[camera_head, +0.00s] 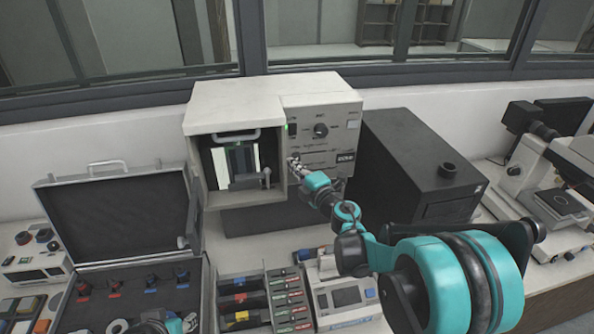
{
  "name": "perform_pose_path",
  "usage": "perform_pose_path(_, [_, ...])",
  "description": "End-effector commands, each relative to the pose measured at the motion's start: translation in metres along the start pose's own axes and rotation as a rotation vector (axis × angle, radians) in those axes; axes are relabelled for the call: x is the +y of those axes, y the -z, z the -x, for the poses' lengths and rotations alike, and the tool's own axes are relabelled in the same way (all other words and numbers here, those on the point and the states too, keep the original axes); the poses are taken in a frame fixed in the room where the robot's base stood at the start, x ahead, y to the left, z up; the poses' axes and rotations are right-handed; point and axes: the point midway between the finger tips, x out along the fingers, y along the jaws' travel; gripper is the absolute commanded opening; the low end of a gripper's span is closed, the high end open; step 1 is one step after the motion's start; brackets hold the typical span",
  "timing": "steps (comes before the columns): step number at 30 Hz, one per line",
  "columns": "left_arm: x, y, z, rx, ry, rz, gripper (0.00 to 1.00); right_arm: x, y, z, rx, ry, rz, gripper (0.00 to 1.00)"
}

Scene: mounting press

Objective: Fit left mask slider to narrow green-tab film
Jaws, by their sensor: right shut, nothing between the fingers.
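The mounting press (225,98) stands at the back middle, its front chamber open on the left. Inside, a lit pale panel (240,158) has dark upright bands, with a small grey part (243,183) below it. I cannot tell which band is the left mask slider or which part is the film. My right gripper (293,162) is shut and empty at the press front, just right of the chamber, near the controls. I cannot tell whether it touches them. My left gripper (184,325) shows only partly at the bottom edge, over the case; its fingers are unclear.
An open case (115,225) with several coloured-tab tools stands left. A rack (262,298) of colour-tabbed items and a small device (345,300) sit in front of the press. A black box (415,160) and a microscope (560,185) stand right.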

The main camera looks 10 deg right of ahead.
Motion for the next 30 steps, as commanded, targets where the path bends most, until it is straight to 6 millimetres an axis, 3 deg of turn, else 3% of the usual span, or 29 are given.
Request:
perform_pose_path(10, [0.000,0.000,0.000,0.000,0.000,0.000,0.40,0.000,-0.004,0.001,-0.001,0.000,0.000,0.00])
perform_pose_path(21, [0.000,-0.004,-0.005,0.000,0.000,0.000,0.40,0.000,-0.071,0.025,-0.003,0.000,0.000,0.00])
perform_pose_path(30, [0.000,-0.004,-0.005,0.000,0.000,0.000,0.40,0.000,-0.075,0.027,0.001,0.000,0.000,0.00])
